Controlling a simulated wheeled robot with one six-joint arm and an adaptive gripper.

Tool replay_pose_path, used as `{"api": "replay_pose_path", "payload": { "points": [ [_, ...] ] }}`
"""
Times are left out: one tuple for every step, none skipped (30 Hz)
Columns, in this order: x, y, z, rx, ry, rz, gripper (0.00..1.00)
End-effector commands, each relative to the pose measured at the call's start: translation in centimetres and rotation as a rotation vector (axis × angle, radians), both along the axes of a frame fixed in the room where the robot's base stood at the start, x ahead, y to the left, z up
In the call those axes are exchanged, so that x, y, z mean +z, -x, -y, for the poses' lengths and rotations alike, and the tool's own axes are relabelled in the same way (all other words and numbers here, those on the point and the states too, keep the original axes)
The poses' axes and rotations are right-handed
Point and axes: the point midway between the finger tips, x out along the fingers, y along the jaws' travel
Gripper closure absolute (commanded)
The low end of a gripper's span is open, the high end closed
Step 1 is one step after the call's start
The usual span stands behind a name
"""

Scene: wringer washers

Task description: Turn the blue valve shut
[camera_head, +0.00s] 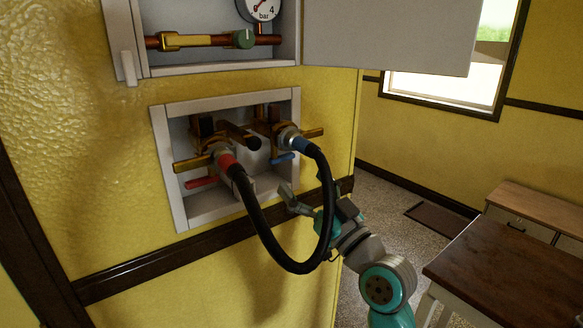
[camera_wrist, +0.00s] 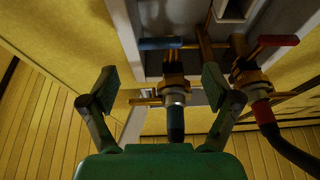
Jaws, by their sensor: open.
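The blue valve's handle (camera_head: 284,158) is a small lever under the right brass tap in the recessed white wall box. In the wrist view, the blue handle (camera_wrist: 160,43) lies crosswise, above and beyond the fingertips. A black hose with a blue collar (camera_head: 300,144) hangs from this tap; the collar (camera_wrist: 176,120) shows between my fingers in the wrist view. My gripper (camera_head: 312,196) is below and in front of the tap, partly hidden behind the hose. In the wrist view, my gripper (camera_wrist: 160,84) is open and empty, its fingers spread apart and clear of the handle.
A red-handled valve (camera_head: 201,182) sits left of the blue one; its hose (camera_head: 262,222) loops down in front of my gripper. An open cabinet with a gauge (camera_head: 262,8) and a green-handled pipe is above. A brown-topped table (camera_head: 510,275) stands at right.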

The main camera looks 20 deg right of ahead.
Motion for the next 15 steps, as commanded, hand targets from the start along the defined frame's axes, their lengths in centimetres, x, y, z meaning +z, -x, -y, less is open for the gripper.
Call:
{"api": "replay_pose_path", "payload": {
  "points": [
    [-0.5,0.9,0.4,-0.002,0.0,-0.001,0.11],
    [-0.7,1.3,0.5,-0.002,0.0,-0.002,0.11],
    [-0.9,1.9,0.7,-0.002,0.0,-0.001,0.11],
    [-1.1,2.3,0.8,-0.002,0.0,-0.001,0.11],
    [-1.2,2.6,1.0,-0.002,0.0,-0.001,0.11],
    [-1.4,3.0,1.1,-0.002,0.0,-0.001,0.11],
    [-1.5,3.3,1.2,-0.001,0.0,-0.001,0.11],
    [-1.6,3.5,1.2,-0.001,-0.001,-0.001,0.11],
    [-1.7,3.8,1.3,-0.001,0.0,0.0,0.11],
    [-1.8,4.0,1.4,-0.001,0.001,0.0,0.11],
    [-1.8,4.1,1.4,-0.001,0.001,0.0,0.11],
    [-1.8,4.2,1.5,-0.001,0.0,0.001,0.11],
    [-1.9,4.3,1.5,-0.001,0.0,0.001,0.11],
    [-1.9,4.3,1.5,0.0,0.0,0.001,0.11],
    [-1.9,4.4,1.5,0.0,0.0,0.001,0.11]
  ]
}}
